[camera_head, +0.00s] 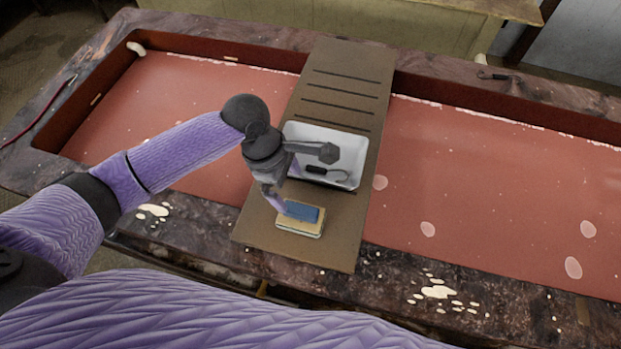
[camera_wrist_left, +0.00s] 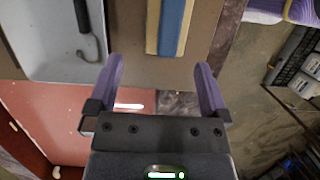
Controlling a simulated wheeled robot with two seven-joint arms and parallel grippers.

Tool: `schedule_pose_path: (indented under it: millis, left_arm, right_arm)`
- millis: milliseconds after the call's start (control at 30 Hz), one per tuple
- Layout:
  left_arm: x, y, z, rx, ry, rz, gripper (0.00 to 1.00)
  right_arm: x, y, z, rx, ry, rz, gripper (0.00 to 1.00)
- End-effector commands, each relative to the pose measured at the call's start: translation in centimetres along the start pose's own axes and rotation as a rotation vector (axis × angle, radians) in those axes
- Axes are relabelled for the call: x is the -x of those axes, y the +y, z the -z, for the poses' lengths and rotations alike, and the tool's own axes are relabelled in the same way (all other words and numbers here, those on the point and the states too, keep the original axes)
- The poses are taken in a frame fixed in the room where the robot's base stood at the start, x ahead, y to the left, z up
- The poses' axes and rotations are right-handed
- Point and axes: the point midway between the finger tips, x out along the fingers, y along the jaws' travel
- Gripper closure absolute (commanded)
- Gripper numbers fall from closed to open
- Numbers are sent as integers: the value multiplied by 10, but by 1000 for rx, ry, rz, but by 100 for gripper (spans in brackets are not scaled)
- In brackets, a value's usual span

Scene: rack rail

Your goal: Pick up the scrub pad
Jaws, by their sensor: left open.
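The scrub pad (camera_head: 302,211) shows as a blue rectangle on a pale yellow block at the near end of a brown slotted board (camera_head: 330,246). I cannot tell whether the blue and yellow parts are one piece. In the left wrist view the blue strip (camera_wrist_left: 172,25) runs up to the top edge with yellow along both sides. My left gripper (camera_head: 286,188) is over the board beside the pad, its purple fingers apart and empty. In the left wrist view the open fingers (camera_wrist_left: 160,65) point toward the pad, and it is not between them. My right gripper is not in view.
A white tray (camera_head: 352,181) holding a black hooked tool (camera_head: 320,170) sits on the board just behind the pad. The board spans a red-floored basin (camera_head: 470,190) with a dark stone rim (camera_head: 400,275). A small dark hook (camera_head: 495,76) lies on the far rim.

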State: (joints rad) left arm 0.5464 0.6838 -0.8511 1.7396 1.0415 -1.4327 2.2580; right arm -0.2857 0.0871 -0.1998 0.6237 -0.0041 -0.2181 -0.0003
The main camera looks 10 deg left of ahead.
Motion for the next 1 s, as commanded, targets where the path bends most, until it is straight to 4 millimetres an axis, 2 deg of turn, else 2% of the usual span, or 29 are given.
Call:
schedule_pose_path:
  millis: [133, 300, 500, 600, 800, 1000]
  left_arm:
    - [-25, 0, 2, 25, 1, 7, 0]
    - [-51, 0, 1, 22, 1, 4, 0]
    - [-92, 0, -4, 20, 2, 5, 0]
    - [-100, 0, -5, 20, 2, 4, 0]
    - [-99, 0, -5, 19, 1, 3, 0]
    - [-99, 0, -5, 19, 1, 3, 42]
  right_arm:
    - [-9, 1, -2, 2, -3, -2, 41]
    - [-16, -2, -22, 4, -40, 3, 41]
    - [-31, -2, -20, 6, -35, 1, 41]
    - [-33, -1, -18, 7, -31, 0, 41]
    - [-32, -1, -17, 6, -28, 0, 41]
    - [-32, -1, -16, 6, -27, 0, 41]
